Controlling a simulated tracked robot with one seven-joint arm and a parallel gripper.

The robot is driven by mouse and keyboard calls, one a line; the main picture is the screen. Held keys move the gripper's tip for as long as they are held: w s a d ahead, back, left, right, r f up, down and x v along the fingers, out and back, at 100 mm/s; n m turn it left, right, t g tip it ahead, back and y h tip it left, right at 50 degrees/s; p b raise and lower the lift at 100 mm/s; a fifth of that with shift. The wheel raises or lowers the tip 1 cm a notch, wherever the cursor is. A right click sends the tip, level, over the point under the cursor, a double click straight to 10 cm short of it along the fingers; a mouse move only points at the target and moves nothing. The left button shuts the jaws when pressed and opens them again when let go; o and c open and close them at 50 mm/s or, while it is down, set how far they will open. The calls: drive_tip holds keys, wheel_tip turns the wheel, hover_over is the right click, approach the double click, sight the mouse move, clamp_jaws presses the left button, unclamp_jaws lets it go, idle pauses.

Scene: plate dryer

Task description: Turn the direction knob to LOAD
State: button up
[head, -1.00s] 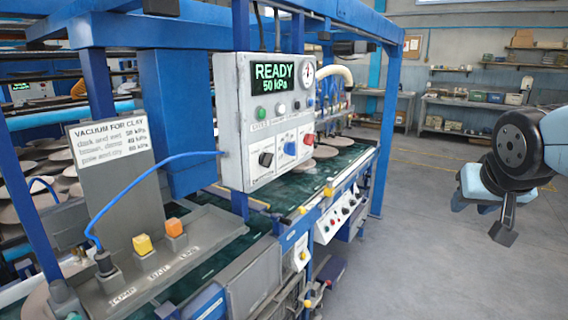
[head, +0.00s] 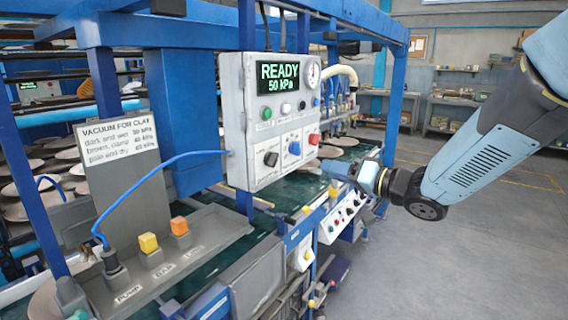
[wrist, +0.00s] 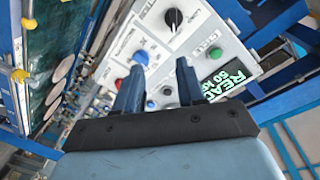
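The grey control box (head: 270,135) stands upright and shows a green "READY 50 kPa" display. A black knob (head: 271,159) sits at its lower left; it also shows at the top of the wrist view (wrist: 173,18). Its lettering is too small to read surely, and I cannot tell its setting. A blue knob (head: 295,148) and a red button (head: 314,139) sit to its right. My gripper (head: 336,167) is at the box's lower right, apart from the black knob. In the wrist view its two fingers (wrist: 160,72) are spread and empty, pointing toward the panel.
A gauge (head: 313,75) and several small buttons, one green (head: 266,113), are on the box. Below is a lower panel (head: 342,219) with knobs. A grey pump base (head: 180,260) with yellow and orange blocks and a blue hose stands left. The floor at right is clear.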

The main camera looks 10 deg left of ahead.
drive_tip(key=s+a+g+y, duration=0.1)
approach(276, 160)
drive_tip(key=shift+g, duration=0.3)
drive_tip(key=x, duration=0.8)
drive_tip(key=shift+w, duration=0.35)
drive_tip(key=shift+c, duration=0.3)
